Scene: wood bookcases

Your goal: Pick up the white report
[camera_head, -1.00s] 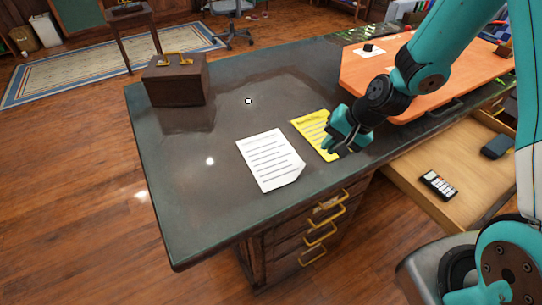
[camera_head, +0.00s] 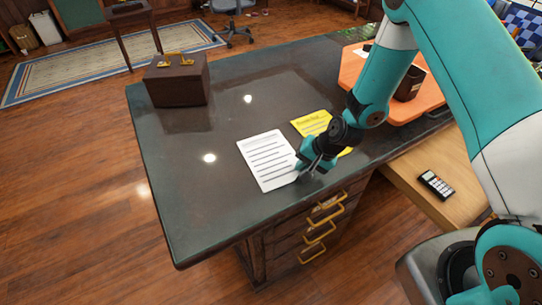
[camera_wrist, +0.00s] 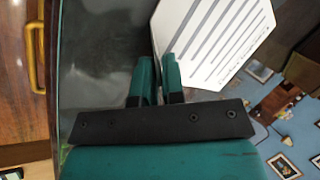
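The white report (camera_head: 265,158), a sheet with dark printed lines, lies on the dark desk top (camera_head: 195,190). My gripper (camera_head: 308,168) is low over the desk at the report's right lower corner and hides that corner. In the wrist view, the report (camera_wrist: 210,40) fills the top middle, and its near edge reaches the fingertips. My gripper's two teal fingers (camera_wrist: 159,62) stand a narrow gap apart, with the report's edge at the gap. No firm grip on it shows.
A yellow sheet (camera_head: 312,121) lies just behind, partly hidden by my arm. A brown case (camera_head: 178,82) stands at the desk's far left. An orange board (camera_head: 428,95) is at the right. The desk's left part is clear.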

